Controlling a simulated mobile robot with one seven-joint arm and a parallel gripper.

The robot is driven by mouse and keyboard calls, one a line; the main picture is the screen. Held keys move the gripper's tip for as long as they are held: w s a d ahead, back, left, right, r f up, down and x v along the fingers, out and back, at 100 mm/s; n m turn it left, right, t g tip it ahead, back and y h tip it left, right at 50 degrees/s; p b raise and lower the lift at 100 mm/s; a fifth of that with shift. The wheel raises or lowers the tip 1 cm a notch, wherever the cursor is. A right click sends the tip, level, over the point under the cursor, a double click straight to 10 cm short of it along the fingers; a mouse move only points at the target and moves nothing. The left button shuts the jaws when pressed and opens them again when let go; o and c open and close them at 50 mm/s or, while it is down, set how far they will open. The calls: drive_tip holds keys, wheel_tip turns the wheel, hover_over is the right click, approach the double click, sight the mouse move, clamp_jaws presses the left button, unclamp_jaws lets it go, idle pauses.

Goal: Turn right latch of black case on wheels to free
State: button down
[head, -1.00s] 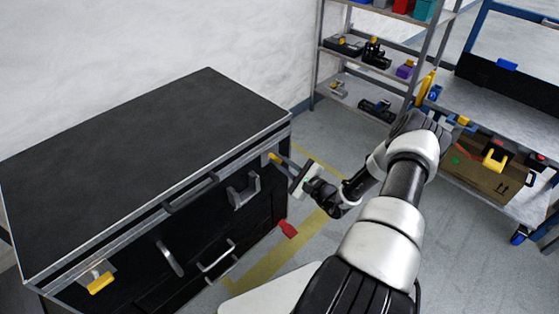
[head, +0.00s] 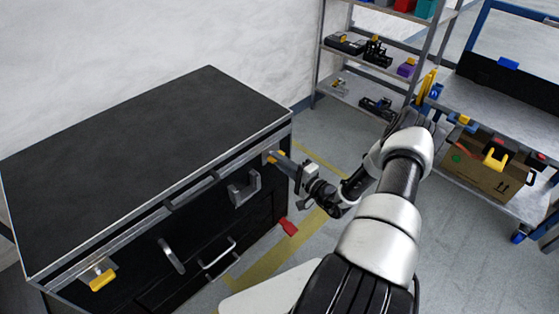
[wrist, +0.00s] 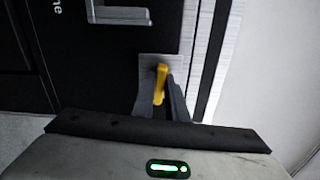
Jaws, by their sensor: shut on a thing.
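The black case (head: 150,150) stands at the left in the head view. Its right latch (head: 272,157) is a yellow lever on a grey plate at the upper right corner of the front. It also shows in the wrist view (wrist: 160,82), where the lever lies roughly along the fingers, slightly tilted. My gripper (head: 281,160) is at this latch, with its fingers (wrist: 162,101) on either side of the yellow lever and shut on it. The fingers hide part of the lever. The left latch (head: 102,280), also yellow, is at the front's lower left, apart from my gripper.
A grey bracket-like catch (head: 244,188) and handles (head: 219,258) stick out of the case front. A red piece (head: 288,227) is low by the case's right corner. A shelf rack (head: 375,60) and a blue-framed workbench (head: 510,100) stand behind and right of my arm.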

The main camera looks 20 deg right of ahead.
drive_tip(key=shift+f+n, duration=0.1)
drive_tip(key=shift+n, duration=0.5)
drive_tip(key=c, duration=1.8)
unclamp_jaws()
drive_tip(key=shift+o, duration=0.2)
drive_tip(key=shift+s+d, duration=0.1)
drive_tip(key=shift+s, duration=0.05)
drive_tip(key=p+v, duration=0.1)
drive_tip(key=v, duration=1.6)
drive_tip(key=shift+p, duration=0.4)
drive_tip(key=shift+r, duration=0.2)
